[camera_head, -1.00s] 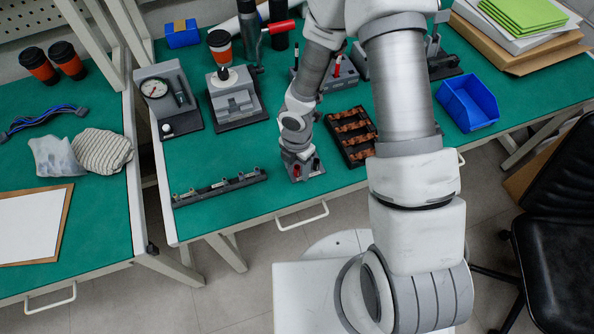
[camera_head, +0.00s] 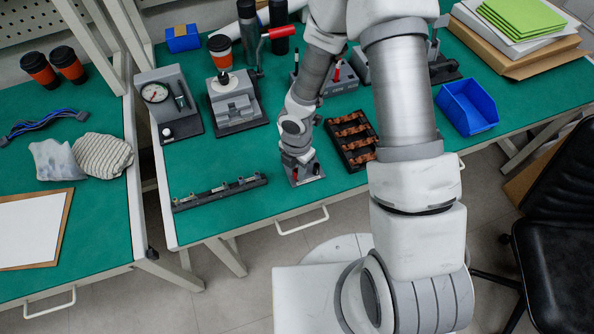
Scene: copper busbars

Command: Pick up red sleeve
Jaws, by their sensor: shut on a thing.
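My gripper (camera_head: 303,168) points down over a small grey holder (camera_head: 310,179) near the front edge of the green bench. A small bit of red, the red sleeve (camera_head: 295,173), shows at the left of the holder, at my fingertips. The jaws are shut on it. A small dark piece (camera_head: 316,169) stands at the holder's right side. My wrist hides most of the sleeve and part of the holder, and I cannot tell whether the sleeve still touches the holder.
A dark tray (camera_head: 349,139) of copper busbars stands right of my gripper. A grey rail fixture (camera_head: 220,191) lies to the left. Behind are a clamp fixture (camera_head: 235,103), a gauge press (camera_head: 168,101) and an orange-banded cup (camera_head: 221,50). A blue bin (camera_head: 468,107) stands right.

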